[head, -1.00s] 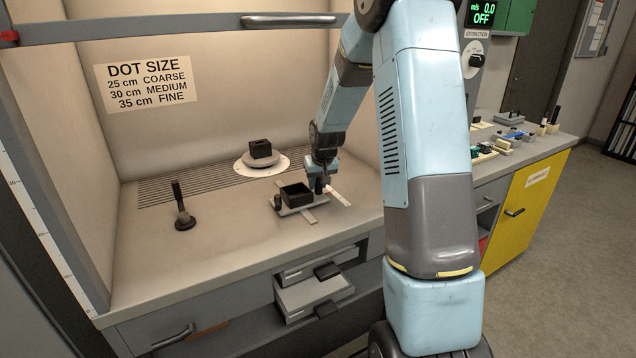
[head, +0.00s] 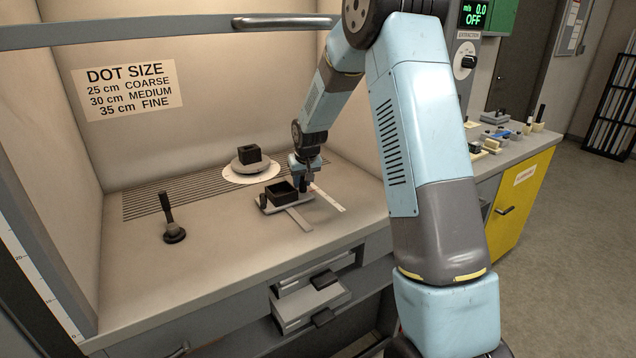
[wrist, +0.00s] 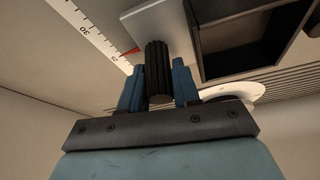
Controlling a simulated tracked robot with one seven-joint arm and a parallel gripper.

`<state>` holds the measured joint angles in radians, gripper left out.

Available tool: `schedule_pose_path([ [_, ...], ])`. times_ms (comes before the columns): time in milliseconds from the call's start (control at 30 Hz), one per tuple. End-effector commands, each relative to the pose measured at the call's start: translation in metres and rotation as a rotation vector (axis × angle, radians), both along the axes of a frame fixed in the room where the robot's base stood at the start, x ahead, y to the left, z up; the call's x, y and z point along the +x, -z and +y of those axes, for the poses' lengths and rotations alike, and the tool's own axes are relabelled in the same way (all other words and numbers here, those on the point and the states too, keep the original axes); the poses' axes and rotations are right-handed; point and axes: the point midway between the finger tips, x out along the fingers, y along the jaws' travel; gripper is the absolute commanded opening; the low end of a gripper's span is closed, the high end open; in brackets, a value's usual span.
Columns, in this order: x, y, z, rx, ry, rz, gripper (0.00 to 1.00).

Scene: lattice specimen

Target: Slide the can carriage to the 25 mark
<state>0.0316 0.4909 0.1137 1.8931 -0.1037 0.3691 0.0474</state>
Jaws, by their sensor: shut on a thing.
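The can carriage (head: 292,203) is a grey plate bearing an open black box (head: 281,193); it sits on a grey rail (head: 299,219) on the bench. My gripper (head: 304,186) is at its right end. In the wrist view my gripper (wrist: 157,78) has its blue fingers shut on the carriage's black ribbed knob (wrist: 157,62). A white scale (head: 328,198) lies to the right of the rail. In the wrist view the scale (wrist: 97,38) reads 30, with a partly blurred 25 lower down. A red pointer (wrist: 131,52) lies close by the 25.
A round white turntable (head: 250,176) with a dark block (head: 250,154) stands behind the carriage. A dark upright stamp-like tool (head: 172,226) stands to the left. A dot size sign (head: 130,90) hangs on the back wall. An open drawer (head: 305,303) juts out below the bench.

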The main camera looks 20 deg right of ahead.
Motion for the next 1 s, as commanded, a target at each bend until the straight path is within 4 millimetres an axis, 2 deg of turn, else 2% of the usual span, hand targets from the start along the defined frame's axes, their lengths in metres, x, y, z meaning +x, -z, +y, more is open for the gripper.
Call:
schedule_pose_path([
  [33,0.003,0.0,0.01,0.002,-0.012,-0.003,0.0],
  [133,0.005,0.0,0.017,0.001,-0.021,-0.001,0.0],
  [467,0.005,0.0,0.017,0.002,-0.021,0.001,0.0],
  [500,0.005,0.0,0.017,0.002,-0.021,0.001,0.34],
  [533,0.005,0.0,0.017,0.002,-0.021,0.001,0.37],
  [867,0.005,-0.001,0.015,0.001,-0.019,0.0,0.38],
  [1000,0.004,-0.011,0.015,0.001,-0.02,-0.002,0.38],
])
